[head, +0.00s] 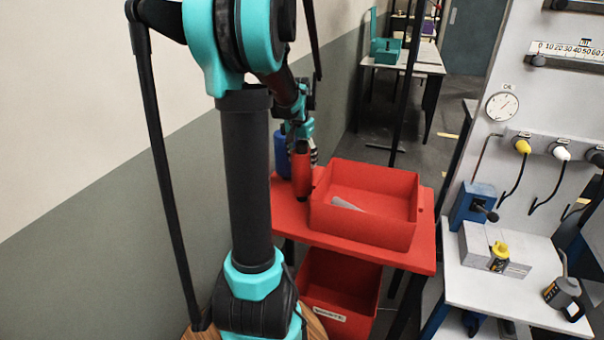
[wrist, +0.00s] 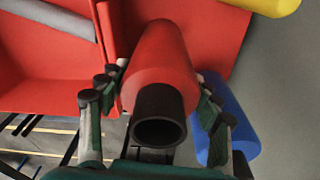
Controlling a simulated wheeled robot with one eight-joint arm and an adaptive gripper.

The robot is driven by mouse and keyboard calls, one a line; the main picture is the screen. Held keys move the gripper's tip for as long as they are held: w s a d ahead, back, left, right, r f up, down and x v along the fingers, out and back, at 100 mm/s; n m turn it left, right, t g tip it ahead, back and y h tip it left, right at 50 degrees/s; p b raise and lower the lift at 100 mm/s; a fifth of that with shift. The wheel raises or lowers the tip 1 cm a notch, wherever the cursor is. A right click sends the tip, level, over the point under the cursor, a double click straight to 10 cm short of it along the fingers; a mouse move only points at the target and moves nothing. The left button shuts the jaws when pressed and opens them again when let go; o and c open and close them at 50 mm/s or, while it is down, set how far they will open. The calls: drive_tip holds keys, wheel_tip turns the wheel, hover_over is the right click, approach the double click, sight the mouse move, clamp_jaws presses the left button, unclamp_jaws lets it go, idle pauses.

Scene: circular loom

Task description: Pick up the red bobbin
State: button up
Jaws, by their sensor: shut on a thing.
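The red bobbin (wrist: 160,60) is between the fingers of my gripper (wrist: 158,100) in the wrist view, with its dark hollow end facing the camera. My gripper is shut on it, one finger on each side. In the head view the red bobbin (head: 301,172) stands roughly upright below my gripper (head: 298,138), at the left end of the red table. I cannot tell whether its lower end touches the table top.
A blue bobbin (head: 282,155) stands close beside the red one; it also shows in the wrist view (wrist: 228,115). A yellow bobbin (wrist: 265,5) is at the wrist view's top right. A red bin (head: 375,178) holding a grey piece (head: 346,203) stands right on the red table (head: 425,262).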

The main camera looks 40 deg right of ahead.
drive_tip(key=c, duration=0.9)
wheel_tip(320, 180, up, 20)
idle(0.3)
drive_tip(key=o, duration=1.2)
drive_tip(key=c, duration=1.2)
drive_tip(key=shift+s, duration=0.1)
